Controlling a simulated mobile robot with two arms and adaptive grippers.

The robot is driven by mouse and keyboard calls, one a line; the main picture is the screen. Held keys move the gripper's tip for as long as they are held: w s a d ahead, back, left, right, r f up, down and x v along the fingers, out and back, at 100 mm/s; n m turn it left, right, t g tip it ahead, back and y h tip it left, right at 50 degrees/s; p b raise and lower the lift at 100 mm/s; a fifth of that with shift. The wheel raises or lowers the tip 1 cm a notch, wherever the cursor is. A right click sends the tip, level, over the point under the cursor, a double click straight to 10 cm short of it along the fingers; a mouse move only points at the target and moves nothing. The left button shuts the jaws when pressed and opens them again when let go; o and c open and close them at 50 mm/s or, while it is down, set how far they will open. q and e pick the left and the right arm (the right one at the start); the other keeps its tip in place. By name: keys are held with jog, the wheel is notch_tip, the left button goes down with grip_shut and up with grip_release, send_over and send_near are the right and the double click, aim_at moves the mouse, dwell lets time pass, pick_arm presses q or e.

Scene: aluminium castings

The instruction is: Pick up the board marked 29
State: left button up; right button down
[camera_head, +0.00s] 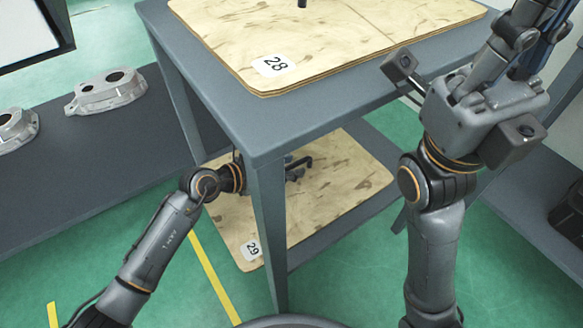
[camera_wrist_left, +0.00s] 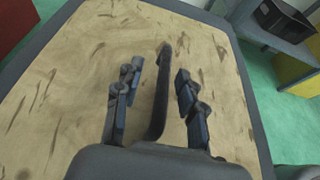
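The board marked 29 (camera_head: 345,175) is a flat wooden board on the lower shelf of the grey table, with its white label at the front left corner. It fills much of the left wrist view (camera_wrist_left: 60,85). A dark bar-shaped handle (camera_wrist_left: 158,100) rises from the board. My left gripper (camera_head: 296,167) is under the tabletop, above this board. In the left wrist view its two fingers (camera_wrist_left: 157,88) are apart, one on each side of the handle, with gaps visible. The table leg and top partly hide the board. My right gripper (camera_head: 512,38) is at the upper right, fingertips unclear.
The board marked 28 (camera_head: 330,35) lies on the tabletop (camera_head: 265,135) above my left gripper. A table leg (camera_head: 268,230) stands in front of the lower shelf. Metal castings (camera_head: 105,90) lie on a dark surface at left. Black bins (camera_wrist_left: 283,20) stand at the right.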

pick_arm(q)
jog(key=shift+w+d, duration=0.15)
jog(key=shift+d, duration=0.3)
grip_shut()
jog(key=shift+r, duration=0.15)
jog(key=shift+a+r, duration=0.1)
